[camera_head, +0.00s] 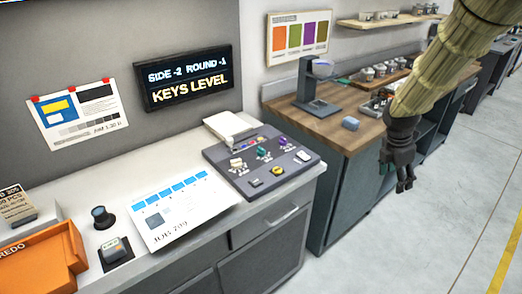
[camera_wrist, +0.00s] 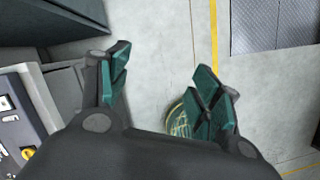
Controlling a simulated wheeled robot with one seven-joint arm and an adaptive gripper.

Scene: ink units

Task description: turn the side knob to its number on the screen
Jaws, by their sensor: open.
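The dark screen (camera_head: 184,78) on the wall reads "SIDE -2 ROUND -1" with "KEYS LEVEL" below. The dark grey console (camera_head: 236,180) lies on the counter and bears a cream knob (camera_head: 238,165), a green knob (camera_head: 262,153) and a purple knob (camera_head: 282,141). Which one is the side knob, and its setting, I cannot tell. My gripper (camera_head: 404,188) hangs in the air right of the console, well apart from it. In the wrist view my gripper (camera_wrist: 168,78) is open and empty above the floor; part of the console (camera_wrist: 14,112) shows at the left edge.
A printed card (camera_head: 180,212) and a black round knob (camera_head: 102,217) lie left of the console. An orange tray (camera_head: 52,262) stands at far left. A wooden-topped bench (camera_head: 340,132) with a dark stand (camera_head: 312,88) is behind. Floor (camera_head: 440,220) beneath my gripper is clear.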

